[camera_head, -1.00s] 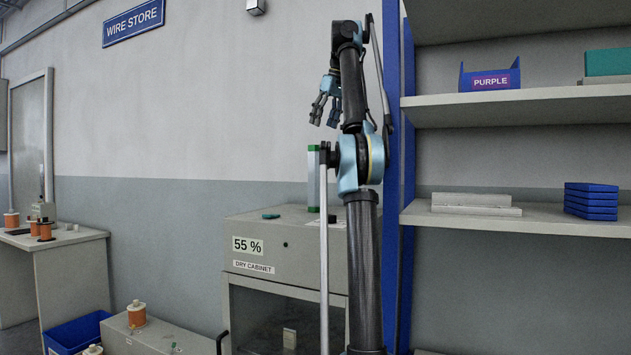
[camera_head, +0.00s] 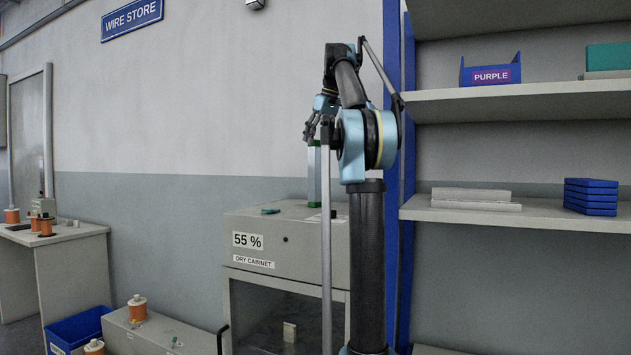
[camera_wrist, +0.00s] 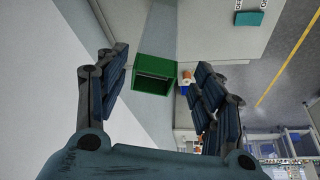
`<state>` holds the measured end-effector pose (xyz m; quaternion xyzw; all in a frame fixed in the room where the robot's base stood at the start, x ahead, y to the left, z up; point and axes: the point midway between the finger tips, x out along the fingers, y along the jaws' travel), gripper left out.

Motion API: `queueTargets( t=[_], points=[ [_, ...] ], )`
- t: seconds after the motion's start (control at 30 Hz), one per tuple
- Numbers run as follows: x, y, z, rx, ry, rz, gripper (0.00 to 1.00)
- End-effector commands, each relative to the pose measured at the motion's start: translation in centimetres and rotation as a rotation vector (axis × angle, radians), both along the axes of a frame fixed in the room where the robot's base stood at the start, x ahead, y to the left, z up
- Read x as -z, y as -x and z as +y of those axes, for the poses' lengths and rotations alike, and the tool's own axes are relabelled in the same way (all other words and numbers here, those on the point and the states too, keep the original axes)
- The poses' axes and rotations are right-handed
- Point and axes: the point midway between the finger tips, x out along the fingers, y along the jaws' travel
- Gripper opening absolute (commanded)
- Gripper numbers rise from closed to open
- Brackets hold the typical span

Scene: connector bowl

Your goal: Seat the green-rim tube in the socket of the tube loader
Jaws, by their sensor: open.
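The green-rim tube (camera_head: 312,180) is tall, pale and slim and stands upright on top of the dry cabinet (camera_head: 284,240), partly hidden by my arm. In the wrist view its square green rim (camera_wrist: 157,71) faces me, with a dark opening, and its grey body runs away below. My gripper (camera_head: 316,131) is open just above the tube's top. In the wrist view my gripper (camera_wrist: 160,66) has its fingers spread on either side of the rim, with gaps and no visible contact. I cannot make out the tube loader or its socket.
A small teal item (camera_head: 270,211) lies on the cabinet top left of the tube. A shelf unit (camera_head: 500,105) with a purple-labelled blue bin (camera_head: 490,72) stands to the right. A bench (camera_head: 50,240) with spools is at far left. The wall is behind.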

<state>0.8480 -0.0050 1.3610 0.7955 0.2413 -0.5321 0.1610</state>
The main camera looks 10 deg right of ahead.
Motion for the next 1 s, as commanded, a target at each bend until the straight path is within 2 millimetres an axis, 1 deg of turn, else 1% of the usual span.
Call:
queueTargets(
  t=[0.1,0.2,0.47,0.7,0.8,1.0],
  points=[
    [1.5,-0.5,0.3,-0.001,0.0,0.0,0.62],
    [2.4,-0.8,0.5,-0.001,0.0,0.0,0.62],
    [3.7,-1.3,0.8,0.0,0.0,0.0,0.62],
    [6.4,-2.8,1.0,-0.001,0.0,0.0,0.62],
    [7.4,-3.1,1.3,-0.001,0.0,0.0,0.62],
    [8.0,-3.3,1.4,-0.001,0.0,0.0,0.62]
  ],
)
